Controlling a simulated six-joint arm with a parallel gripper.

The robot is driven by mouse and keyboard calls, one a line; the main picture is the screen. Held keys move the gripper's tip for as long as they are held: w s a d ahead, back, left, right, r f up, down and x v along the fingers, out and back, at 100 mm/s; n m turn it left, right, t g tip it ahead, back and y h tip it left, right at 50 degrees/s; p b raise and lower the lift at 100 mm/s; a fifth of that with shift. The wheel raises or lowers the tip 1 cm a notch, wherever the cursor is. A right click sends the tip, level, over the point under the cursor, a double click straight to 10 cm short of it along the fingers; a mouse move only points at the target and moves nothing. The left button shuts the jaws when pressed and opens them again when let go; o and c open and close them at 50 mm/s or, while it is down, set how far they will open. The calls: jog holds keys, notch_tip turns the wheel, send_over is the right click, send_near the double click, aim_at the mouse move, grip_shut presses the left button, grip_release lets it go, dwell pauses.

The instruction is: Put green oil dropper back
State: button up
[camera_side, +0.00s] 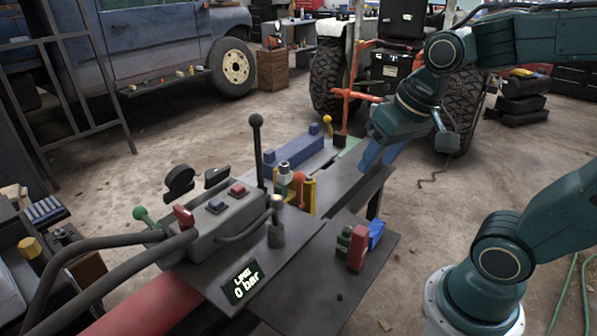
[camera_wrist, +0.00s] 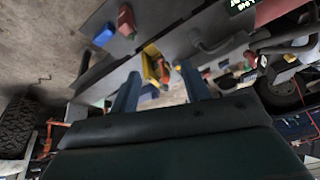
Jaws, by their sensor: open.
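A small dark green bottle (camera_side: 343,242), which looks like the green oil dropper, stands upright on the low side plate, beside a red container and a blue one. My gripper (camera_side: 379,155) is open and empty above the far right part of the bench, well apart from the dark green bottle. In the wrist view my open fingers (camera_wrist: 160,85) point toward the yellow holder; no green bottle is clear there.
The red container (camera_side: 357,249) and blue container (camera_side: 376,234) also stand on the side plate (camera_side: 330,300). A tall black lever (camera_side: 257,150) rises behind the control box (camera_side: 225,215).

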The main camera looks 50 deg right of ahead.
jog(key=s+n, duration=0.1)
jog(key=s+a+r+n, duration=0.1)
jog(key=s, duration=0.1)
jog(key=s+a+n+t, duration=0.1)
jog(key=s+n, duration=0.1)
jog(key=shift+a+r, duration=0.1)
jog(key=shift+r, duration=0.15)
jog(key=o, duration=1.1)
jog(key=shift+w+r, duration=0.1)
jog(key=shift+w, duration=0.2)
jog(key=shift+o, duration=0.3)
jog(key=shift+w+d, duration=0.2)
jog(key=shift+d, duration=0.05)
jog(key=w+d+f+g, duration=0.2)
jog(key=w+d, duration=0.5)
jog(key=w+d+f+g, duration=0.3)
jog(key=w+d, duration=0.4)
jog(key=d, duration=0.1)
jog(key=shift+w+f, duration=0.15)
jog(key=shift+f, duration=0.1)
jog(key=shift+a+f, duration=0.1)
notch_tip(320, 180, down, 10)
